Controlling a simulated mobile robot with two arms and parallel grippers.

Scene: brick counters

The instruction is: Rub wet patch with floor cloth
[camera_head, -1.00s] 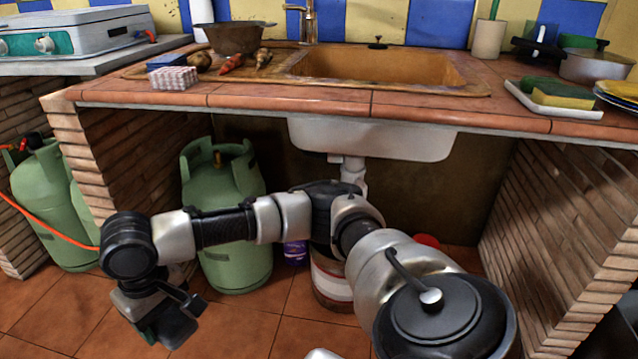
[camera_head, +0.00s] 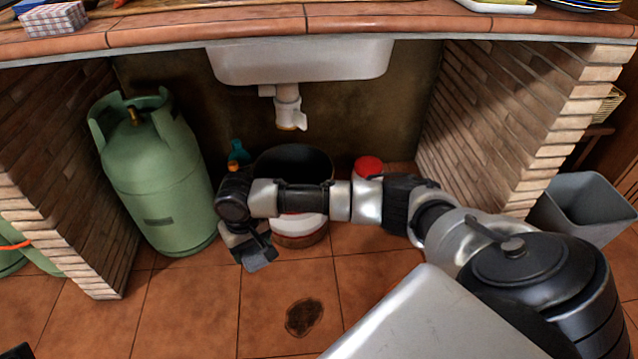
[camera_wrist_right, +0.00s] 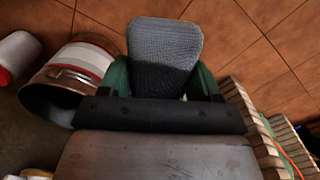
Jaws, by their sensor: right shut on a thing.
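The wet patch is a dark, roughly round stain (camera_head: 304,316) on the terracotta tiles at the lower middle of the head view. My right gripper (camera_head: 254,252) hangs over the floor, left of and beyond the patch. It is shut on a grey woven-looking piece, seen in the right wrist view (camera_wrist_right: 165,50), which I take as the floor cloth. In the head view the cloth is a small dark grey shape, apart from the patch. My left gripper is not seen.
A green gas bottle (camera_head: 155,175) stands left of my right gripper. A dark bucket (camera_head: 293,158) with a white and red band stands behind my forearm, beside a red-topped container (camera_head: 368,166). Brick walls flank the space. A grey bin (camera_head: 585,205) stands at right. The front floor is open.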

